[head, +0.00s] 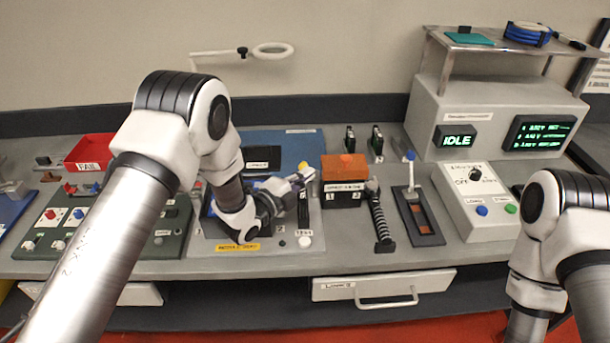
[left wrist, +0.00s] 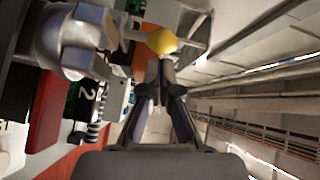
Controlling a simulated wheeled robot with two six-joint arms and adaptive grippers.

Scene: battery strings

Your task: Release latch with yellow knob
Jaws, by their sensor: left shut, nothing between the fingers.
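The yellow knob (left wrist: 162,40) shows in the left wrist view as a faceted ball just beyond my fingertips. In the head view it is a small yellow spot (head: 303,166) at the right side of the blue-backed station. My left gripper (head: 306,174) reaches across that station, with its tips close to the knob. In the left wrist view its two fingers (left wrist: 160,76) come together at the tips, with nothing held between them. Whether the tips touch the knob I cannot tell. The latch itself is mostly hidden by my gripper. My right gripper is out of view.
An orange-topped box (head: 344,168) stands just right of my left gripper. A red FAIL bin (head: 90,152) and a green switch panel (head: 110,225) lie to the left.

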